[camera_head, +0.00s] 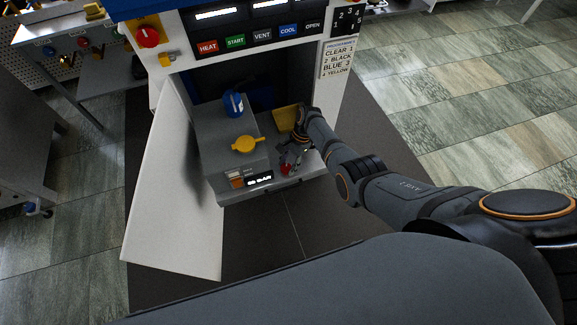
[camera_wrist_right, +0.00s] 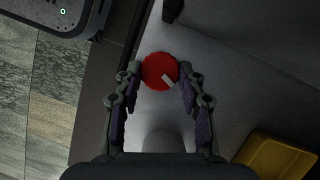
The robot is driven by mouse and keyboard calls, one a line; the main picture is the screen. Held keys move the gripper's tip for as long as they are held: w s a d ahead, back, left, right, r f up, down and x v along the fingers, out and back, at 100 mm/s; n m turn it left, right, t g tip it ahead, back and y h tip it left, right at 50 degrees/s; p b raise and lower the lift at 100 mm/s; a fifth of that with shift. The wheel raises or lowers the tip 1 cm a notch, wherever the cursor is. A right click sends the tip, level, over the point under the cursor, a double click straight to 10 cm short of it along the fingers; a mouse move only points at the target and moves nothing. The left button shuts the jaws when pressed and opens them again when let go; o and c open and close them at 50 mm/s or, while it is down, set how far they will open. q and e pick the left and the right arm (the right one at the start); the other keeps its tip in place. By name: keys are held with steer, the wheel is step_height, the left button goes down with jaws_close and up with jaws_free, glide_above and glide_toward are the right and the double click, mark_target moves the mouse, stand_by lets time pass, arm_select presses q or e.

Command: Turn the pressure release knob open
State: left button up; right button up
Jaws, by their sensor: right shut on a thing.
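A round red knob (camera_wrist_right: 160,71) with a pale pointer mark sits low on the front part of the press; in the head view the red knob (camera_head: 286,169) is partly covered by my gripper. My right gripper (camera_wrist_right: 161,82) has its two fingertips on either side of the knob and is shut on it. In the head view the right gripper (camera_head: 290,158) reaches in from the right, beside the grey block. The pale mark on the knob slants toward the lower right in the wrist view. My left gripper is not in view.
The grey block (camera_head: 215,140) carries a blue cap (camera_head: 233,103) and a yellow knob (camera_head: 246,144). A yellow piece (camera_head: 286,118) lies behind my gripper. An open white door (camera_head: 172,190) stands at left. Labelled buttons (camera_head: 262,38) and another red knob (camera_head: 148,37) are above.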

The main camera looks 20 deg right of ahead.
steer(key=n+g+b, duration=0.1)
steer(key=n, duration=0.1)
steer(key=n+b, duration=0.1)
steer(key=n, duration=0.1)
steer(key=shift+w+a+n+g+h+b, duration=0.15)
steer(key=shift+n+g+h+b, duration=0.25)
stand_by(0.4)
steer(key=o, duration=1.2)
steer(key=shift+w+r, duration=0.2)
steer(key=shift+r, duration=0.1)
steer(key=v, duration=1.1)
steer(key=shift+s+r, duration=0.1)
steer(key=shift+r, duration=0.1)
